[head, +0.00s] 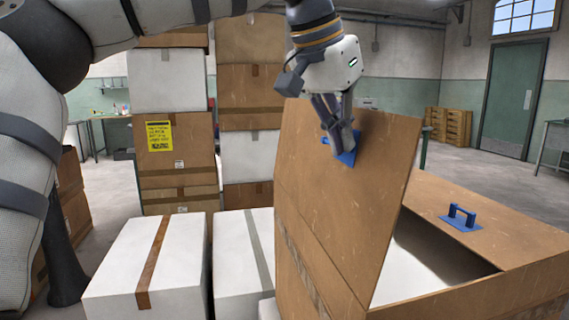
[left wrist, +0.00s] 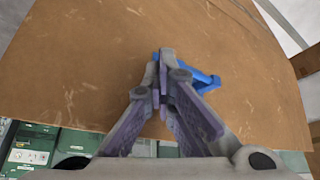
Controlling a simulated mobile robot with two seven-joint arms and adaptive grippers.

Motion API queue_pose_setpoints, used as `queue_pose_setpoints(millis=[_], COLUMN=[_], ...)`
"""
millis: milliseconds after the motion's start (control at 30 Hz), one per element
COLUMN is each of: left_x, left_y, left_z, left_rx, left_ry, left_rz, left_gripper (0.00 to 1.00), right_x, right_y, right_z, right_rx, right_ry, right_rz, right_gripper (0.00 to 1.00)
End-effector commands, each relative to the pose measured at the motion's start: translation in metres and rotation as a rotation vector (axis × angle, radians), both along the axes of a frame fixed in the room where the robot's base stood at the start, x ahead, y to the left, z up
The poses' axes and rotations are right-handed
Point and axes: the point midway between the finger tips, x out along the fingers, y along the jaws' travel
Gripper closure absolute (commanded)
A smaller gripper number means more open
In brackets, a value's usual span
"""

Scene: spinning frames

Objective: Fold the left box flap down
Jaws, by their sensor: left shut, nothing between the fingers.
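The open cardboard box (head: 530,292) stands at the lower right in the head view. Its left flap (head: 350,200) stands up steeply, with a blue handle (head: 347,158) on its face. My left gripper (head: 343,145) is shut and empty, in front of the flap at the handle and partly covering it. In the left wrist view the fingers (left wrist: 163,75) are together over the brown flap (left wrist: 90,60), with the blue handle (left wrist: 207,80) just right of the tips. I cannot tell whether they touch it. My right gripper is out of view.
The right flap (head: 500,225) lies folded out flat with its own blue handle (head: 461,216). White boxes (head: 150,260) stand left of the open box. Stacked cartons (head: 175,130) rise behind. A green door (head: 510,100) is far right.

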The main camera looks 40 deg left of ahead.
Motion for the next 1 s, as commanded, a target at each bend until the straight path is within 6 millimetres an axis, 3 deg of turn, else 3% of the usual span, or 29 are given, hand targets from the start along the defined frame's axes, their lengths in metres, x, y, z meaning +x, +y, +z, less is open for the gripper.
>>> queue_pose_setpoints(millis=[33,300,700,1000], left_x=[0.003,0.006,0.043,0.046], left_y=[0.001,0.001,-0.020,-0.022], left_z=[-0.013,-0.014,-0.020,-0.015], left_rx=[0.008,0.011,0.013,0.011], left_ry=[0.030,0.031,0.025,0.014], left_rz=[0.003,0.006,0.010,0.012], left_gripper=[1.00,1.00,1.00,1.00], right_x=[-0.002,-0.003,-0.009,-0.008], right_y=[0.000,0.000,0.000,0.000], right_z=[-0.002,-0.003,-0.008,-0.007], right_rx=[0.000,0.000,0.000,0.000], right_ry=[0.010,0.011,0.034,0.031], right_rz=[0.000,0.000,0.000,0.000], right_gripper=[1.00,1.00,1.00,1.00])
